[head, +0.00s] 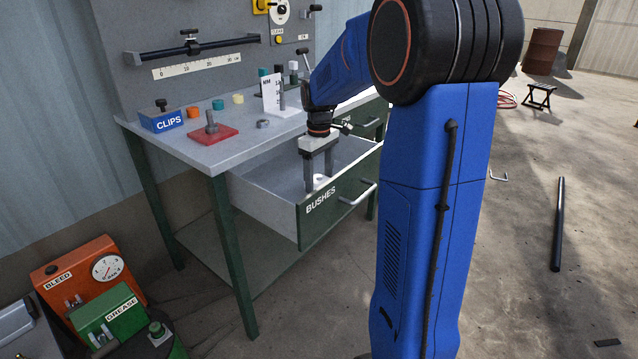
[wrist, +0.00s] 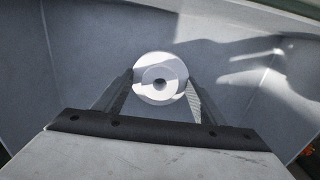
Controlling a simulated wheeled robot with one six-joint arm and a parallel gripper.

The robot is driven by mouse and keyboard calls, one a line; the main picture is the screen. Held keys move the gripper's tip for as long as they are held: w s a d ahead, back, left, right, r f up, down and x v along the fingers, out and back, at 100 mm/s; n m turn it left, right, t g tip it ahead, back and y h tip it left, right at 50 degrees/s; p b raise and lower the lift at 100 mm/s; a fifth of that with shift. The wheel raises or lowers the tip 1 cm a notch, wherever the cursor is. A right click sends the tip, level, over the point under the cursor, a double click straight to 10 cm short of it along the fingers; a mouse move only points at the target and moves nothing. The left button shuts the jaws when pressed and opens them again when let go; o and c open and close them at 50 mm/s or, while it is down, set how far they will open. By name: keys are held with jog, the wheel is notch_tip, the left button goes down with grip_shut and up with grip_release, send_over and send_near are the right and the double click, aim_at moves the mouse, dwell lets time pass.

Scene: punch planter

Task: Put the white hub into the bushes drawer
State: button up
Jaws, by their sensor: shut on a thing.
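The white hub (wrist: 160,66) is a round white piece with a dark centre hole, seen from above in the wrist view. My gripper (wrist: 160,88) is shut on it, one finger on each side. In the head view my gripper (head: 320,184) points down inside the open bushes drawer (head: 264,204), with the hub (head: 321,181) low between the fingertips. The drawer is pulled out and its front is labelled BUSHES. The drawer floor lies below the hub; I cannot tell whether the hub touches it.
The bench top (head: 190,148) above the drawer holds a blue CLIPS box (head: 162,120), a red plate with a peg (head: 212,133), a grey ring (head: 263,124) and small coloured pieces. The drawer walls stand close around my gripper.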

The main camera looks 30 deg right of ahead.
jog(key=shift+f, duration=0.95)
jog(key=shift+f, duration=0.1)
jog(key=o, duration=1.1)
jog(key=shift+o, duration=0.2)
notch_tip(320, 180, up, 12)
